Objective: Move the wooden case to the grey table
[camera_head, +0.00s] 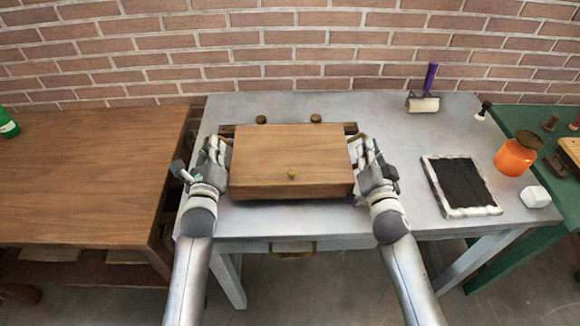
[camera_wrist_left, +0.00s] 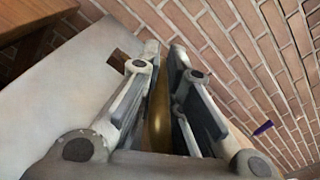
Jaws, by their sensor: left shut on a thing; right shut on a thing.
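The wooden case (camera_head: 290,155) is a brown box with a small brass knob on its front and a brass handle at each side. It is over the left half of the grey table (camera_head: 265,222); I cannot tell whether it touches the tabletop. My left gripper (camera_head: 216,154) is shut on its left handle, which shows as a brass bar between the fingers in the left wrist view (camera_wrist_left: 158,115). My right gripper (camera_head: 366,154) is shut at its right handle (camera_head: 358,137). The fingers partly hide both handles.
Behind the case is a dark wooden piece with round knobs (camera_head: 316,118). A roller with a purple handle (camera_head: 424,102), a black slab in a pale frame (camera_head: 461,185) and a white block (camera_head: 535,197) are on the right. An orange jar (camera_head: 515,155) stands nearby. A brown table (camera_head: 85,165) adjoins left.

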